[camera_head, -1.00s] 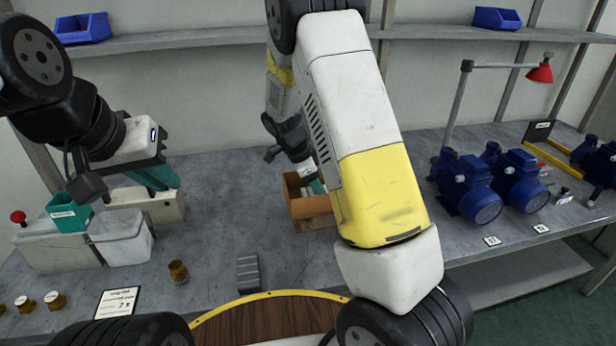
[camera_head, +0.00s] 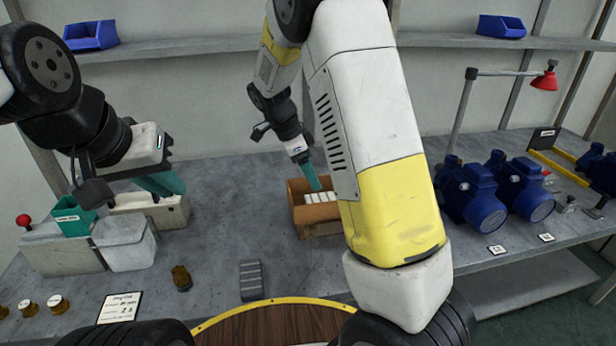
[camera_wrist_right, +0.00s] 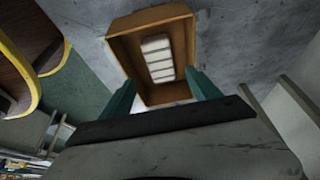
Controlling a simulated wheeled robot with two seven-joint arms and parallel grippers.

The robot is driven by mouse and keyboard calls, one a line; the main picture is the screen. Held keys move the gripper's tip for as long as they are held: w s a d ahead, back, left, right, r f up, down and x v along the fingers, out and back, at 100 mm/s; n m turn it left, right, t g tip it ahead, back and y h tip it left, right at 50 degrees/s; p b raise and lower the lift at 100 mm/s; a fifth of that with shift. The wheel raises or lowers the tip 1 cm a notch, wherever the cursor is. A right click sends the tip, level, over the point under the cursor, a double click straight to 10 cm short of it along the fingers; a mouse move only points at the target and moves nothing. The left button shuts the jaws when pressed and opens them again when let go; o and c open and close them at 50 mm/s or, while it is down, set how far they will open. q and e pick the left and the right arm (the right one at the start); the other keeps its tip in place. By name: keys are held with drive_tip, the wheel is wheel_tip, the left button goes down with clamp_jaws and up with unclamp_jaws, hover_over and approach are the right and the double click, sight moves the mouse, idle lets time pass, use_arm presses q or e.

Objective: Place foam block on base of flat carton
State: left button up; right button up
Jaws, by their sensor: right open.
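A white ribbed block, which looks like the foam block (camera_head: 321,197), lies inside the open brown carton (camera_head: 320,230). In the right wrist view the foam block (camera_wrist_right: 158,58) lies flat on the base of the carton (camera_wrist_right: 123,50), apart from its long sides. My right gripper (camera_head: 315,187) points down over the carton, partly in front of the block. Its teal fingers stand apart with nothing between them in the right wrist view (camera_wrist_right: 163,88). My left gripper (camera_head: 163,186) hangs over the bins at the left; its finger gap is unclear.
A grey ribbed block (camera_head: 251,280) and a dark brass part (camera_head: 181,278) stand on the bench. White and teal bins (camera_head: 125,245) are at the left, blue pumps (camera_head: 470,195) at the right. Bare bench lies left of the carton.

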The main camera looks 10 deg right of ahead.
drive_tip(key=s+r+n+t+y, duration=0.3)
drive_tip(key=s+r+n, duration=0.5)
drive_tip(key=s, duration=0.4)
drive_tip(key=s+d+r+n+t+y, duration=0.1)
drive_tip(key=s+r+n+t+y, duration=0.2)
drive_tip(key=s+r+n, duration=0.5)
drive_tip(key=s+n, duration=0.2)
drive_tip(key=s, duration=0.2)
drive_tip(key=shift+y, duration=0.3)
drive_tip(key=shift+d, duration=0.1)
